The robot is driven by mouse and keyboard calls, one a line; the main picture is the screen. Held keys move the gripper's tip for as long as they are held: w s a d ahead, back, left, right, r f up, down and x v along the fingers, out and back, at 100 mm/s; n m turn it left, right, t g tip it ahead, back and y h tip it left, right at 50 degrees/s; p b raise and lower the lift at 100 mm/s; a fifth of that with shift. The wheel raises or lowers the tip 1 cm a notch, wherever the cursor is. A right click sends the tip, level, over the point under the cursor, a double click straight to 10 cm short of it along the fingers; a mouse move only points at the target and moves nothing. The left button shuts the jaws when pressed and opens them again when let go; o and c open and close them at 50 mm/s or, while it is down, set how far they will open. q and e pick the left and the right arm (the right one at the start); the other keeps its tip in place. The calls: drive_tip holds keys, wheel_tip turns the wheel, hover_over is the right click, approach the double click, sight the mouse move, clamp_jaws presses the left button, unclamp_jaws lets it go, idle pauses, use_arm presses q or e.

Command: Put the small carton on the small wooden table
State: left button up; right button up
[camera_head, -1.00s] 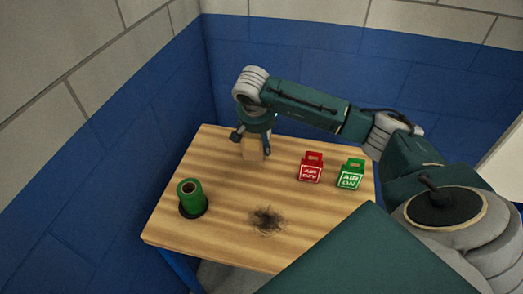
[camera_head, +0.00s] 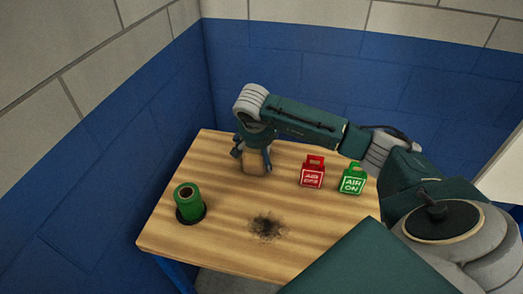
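The small carton (camera_head: 255,163) is a tan box at the back left part of the small wooden table (camera_head: 320,220). My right gripper (camera_head: 253,156) comes in from the right and points down over the carton, with one finger on each side of it. It appears shut on the carton. The carton's top is hidden by the gripper. Its lower end is at or close to the tabletop; I cannot tell whether it touches. My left gripper is not in view.
A green cylinder (camera_head: 188,204) stands on a dark round base at the table's left. A red box (camera_head: 312,173) and a green box (camera_head: 352,180) stand at the right. A dark smudge (camera_head: 267,227) marks the front middle. Blue walls (camera_head: 300,60) close off the back and left.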

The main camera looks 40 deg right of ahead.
drive_tip(key=p+v, duration=0.8)
drive_tip(key=v, duration=0.3)
drive_tip(key=shift+r, duration=0.15)
drive_tip(key=shift+s+a+r+p, duration=0.1)
drive_tip(key=shift+a+r+p, duration=0.05)
drive_tip(key=shift+r+p, duration=0.25)
drive_tip(key=shift+f, duration=0.1)
